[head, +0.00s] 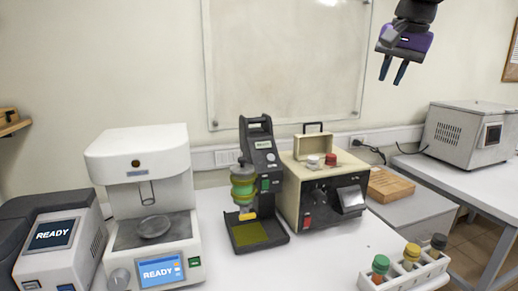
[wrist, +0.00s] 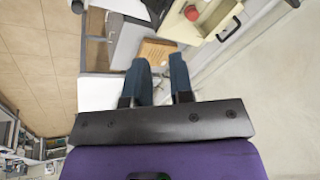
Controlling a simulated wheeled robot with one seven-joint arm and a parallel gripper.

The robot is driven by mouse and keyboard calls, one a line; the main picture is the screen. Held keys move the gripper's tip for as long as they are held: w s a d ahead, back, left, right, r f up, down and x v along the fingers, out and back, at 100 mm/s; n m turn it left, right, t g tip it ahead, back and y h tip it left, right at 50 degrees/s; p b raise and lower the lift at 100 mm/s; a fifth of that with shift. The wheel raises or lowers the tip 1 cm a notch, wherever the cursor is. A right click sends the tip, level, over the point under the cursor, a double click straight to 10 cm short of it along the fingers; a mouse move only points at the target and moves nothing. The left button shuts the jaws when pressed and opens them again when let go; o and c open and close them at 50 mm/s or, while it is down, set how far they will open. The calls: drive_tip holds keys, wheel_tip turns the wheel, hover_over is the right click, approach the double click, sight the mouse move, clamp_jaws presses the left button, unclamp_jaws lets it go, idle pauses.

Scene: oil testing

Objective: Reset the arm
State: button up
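My gripper (head: 391,81) hangs high at the upper right of the head view, in front of the wall and well above the table. Its purple body is at the top and its two blue-grey fingers point down. In the wrist view my gripper (wrist: 159,62) shows both fingers with a clear gap between them. Nothing is held in the gap. The gripper touches nothing.
The white table (head: 330,250) holds a white tester (head: 140,160), a dark stand with a green-yellow vessel (head: 243,185), a beige-black device (head: 325,195) and a rack (head: 405,270) of capped bottles. A grey box (head: 465,130) stands on the right table. Air around the gripper is clear.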

drive_tip(key=s+f+n, duration=0.2)
drive_tip(key=s+f, duration=0.3)
drive_tip(key=s, duration=0.4)
drive_tip(key=s+d+f+n+t, duration=0.1)
drive_tip(key=s+f+n, duration=0.1)
drive_tip(key=s+f, duration=0.3)
drive_tip(key=s+f+n, duration=0.2)
drive_tip(key=s+f, duration=0.3)
drive_tip(key=s, duration=0.8)
drive_tip(key=shift+s+d+f+n+h, duration=0.3)
drive_tip(key=shift+d+n+h, duration=0.05)
drive_tip(key=shift+n+h, duration=0.05)
